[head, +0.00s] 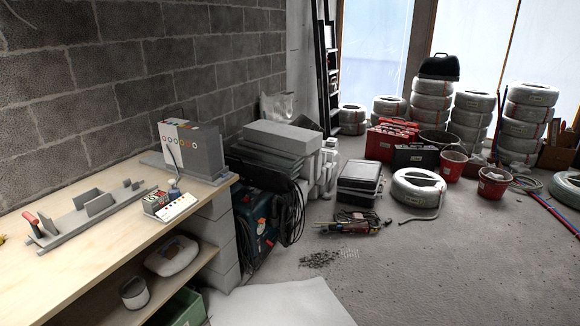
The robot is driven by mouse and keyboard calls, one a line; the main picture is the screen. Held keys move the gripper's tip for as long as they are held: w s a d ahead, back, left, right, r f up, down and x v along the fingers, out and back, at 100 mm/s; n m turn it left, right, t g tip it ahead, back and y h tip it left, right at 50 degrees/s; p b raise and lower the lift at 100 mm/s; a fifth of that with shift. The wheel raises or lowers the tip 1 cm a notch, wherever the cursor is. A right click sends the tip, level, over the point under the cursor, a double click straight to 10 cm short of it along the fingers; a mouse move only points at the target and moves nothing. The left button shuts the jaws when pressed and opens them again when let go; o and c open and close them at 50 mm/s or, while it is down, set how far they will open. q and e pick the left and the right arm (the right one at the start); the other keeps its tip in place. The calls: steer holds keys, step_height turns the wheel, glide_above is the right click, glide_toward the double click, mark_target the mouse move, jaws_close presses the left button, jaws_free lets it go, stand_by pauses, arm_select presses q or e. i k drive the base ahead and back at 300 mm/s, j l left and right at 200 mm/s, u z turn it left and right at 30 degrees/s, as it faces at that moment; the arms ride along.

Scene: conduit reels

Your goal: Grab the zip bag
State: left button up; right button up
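A pale, crumpled, see-through plastic bag (278,107) shows at the wall in the head view, behind the stacked grey blocks. Its lower part is hidden by the blocks, and I cannot tell whether it is the zip bag. No other thing in view is clearly a zip bag. Neither of my grippers is in view.
A wooden workbench (95,262) at left carries a grey box (205,150), a small carton (155,202) and a grey rail tool (85,222). Black cases (360,180), a white coil (418,187), red buckets (493,183) and loose tools stand on the floor. The right foreground floor is clear.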

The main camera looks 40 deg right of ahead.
mark_target(272, 179)
steer(key=z, duration=1)
steer(key=u, duration=0.2)
steer(key=i+l+u, duration=0.25)
steer(key=u, duration=0.15)
steer(key=i+l+u, duration=0.35)
